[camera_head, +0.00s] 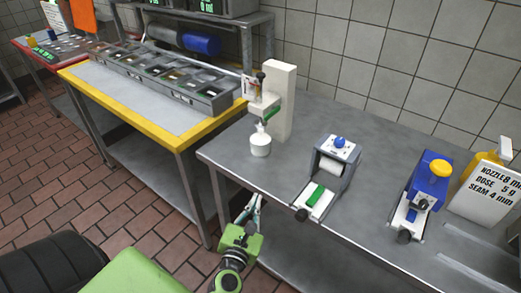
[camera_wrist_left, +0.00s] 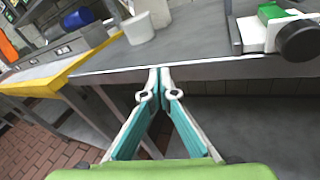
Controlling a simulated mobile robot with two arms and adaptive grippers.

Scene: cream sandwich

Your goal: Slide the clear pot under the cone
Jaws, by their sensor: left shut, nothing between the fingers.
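A pale, whitish pot (camera_head: 260,147) stands upright on the grey counter at the foot of a white dispenser column (camera_head: 281,100). A small white cone (camera_head: 261,128) shows just above the pot's mouth; I cannot tell from this angle whether it is centred over it. The pot also shows at the top of the left wrist view (camera_wrist_left: 138,29). My left gripper (camera_head: 253,206) is in front of the counter's front edge, apart from the pot. In the left wrist view its fingertips (camera_wrist_left: 160,76) are together with nothing between them. My right gripper is not in view.
A grey roller device (camera_head: 335,165) with a green block stands right of the pot. Farther right are a blue device (camera_head: 425,185) and a white sign (camera_head: 487,193). A yellow-edged table (camera_head: 135,115) with a bin rack is on the left. Bare counter lies between pot and roller device.

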